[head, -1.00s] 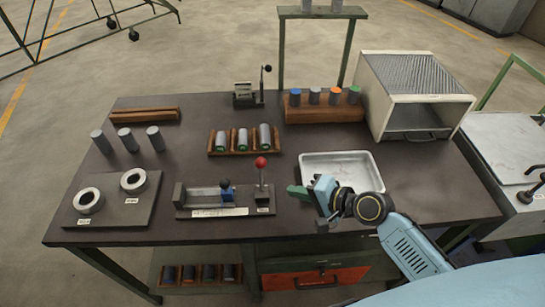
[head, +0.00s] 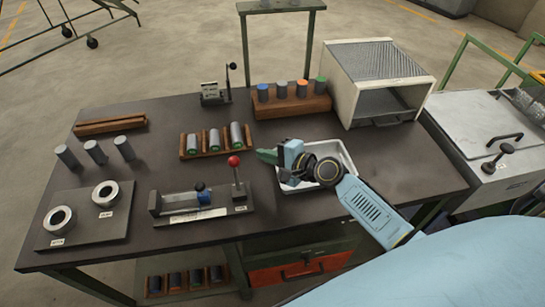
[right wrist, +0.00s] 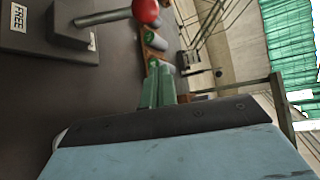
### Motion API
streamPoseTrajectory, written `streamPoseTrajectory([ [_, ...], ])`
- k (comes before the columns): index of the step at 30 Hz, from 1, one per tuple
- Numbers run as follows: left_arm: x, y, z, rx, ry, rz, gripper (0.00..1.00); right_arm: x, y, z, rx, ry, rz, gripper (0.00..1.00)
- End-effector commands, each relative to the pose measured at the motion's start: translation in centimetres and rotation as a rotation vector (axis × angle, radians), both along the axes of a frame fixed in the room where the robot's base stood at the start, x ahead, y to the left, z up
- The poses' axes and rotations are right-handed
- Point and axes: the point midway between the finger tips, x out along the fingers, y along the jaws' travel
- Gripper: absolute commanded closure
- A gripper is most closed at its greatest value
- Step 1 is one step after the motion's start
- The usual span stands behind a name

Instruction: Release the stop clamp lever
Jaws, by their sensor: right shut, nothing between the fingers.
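A lever with a red ball knob (head: 233,161) stands upright at the right end of a dark stop fixture (head: 158,203) on the bench. In the right wrist view the red knob (right wrist: 146,10) is at the top, its rod running left to a base with a "FREE" label (right wrist: 18,17). My left gripper is out of view.
A metal tray (head: 350,165) lies beneath my right gripper and arm. Behind are a wooden rack of grey billets (head: 190,155), a wooden block with coloured-top cylinders (head: 318,106) and a white box (head: 333,85). Two rings (head: 58,218) lie on a plate at left.

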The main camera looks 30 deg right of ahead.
Motion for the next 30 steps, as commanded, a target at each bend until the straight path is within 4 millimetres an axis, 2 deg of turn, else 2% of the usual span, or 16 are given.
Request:
streamPoseTrajectory([
  [1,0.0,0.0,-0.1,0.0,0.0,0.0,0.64,1.1,0.7,-0.2,0.002,-0.002,0.0,1.0],
  [7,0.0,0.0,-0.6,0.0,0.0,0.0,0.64,4.6,2.6,-1.5,0.001,-0.001,0.001,1.0],
  [10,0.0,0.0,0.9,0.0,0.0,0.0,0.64,3.4,3.6,-0.7,-0.001,0.002,0.003,1.0],
  [15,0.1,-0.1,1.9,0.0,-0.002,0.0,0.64,2.2,4.8,-0.1,0.0,0.001,0.001,1.0],
  [30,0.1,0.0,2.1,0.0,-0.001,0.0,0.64,1.8,5.2,-0.1,-0.002,-0.001,0.001,1.0],
])
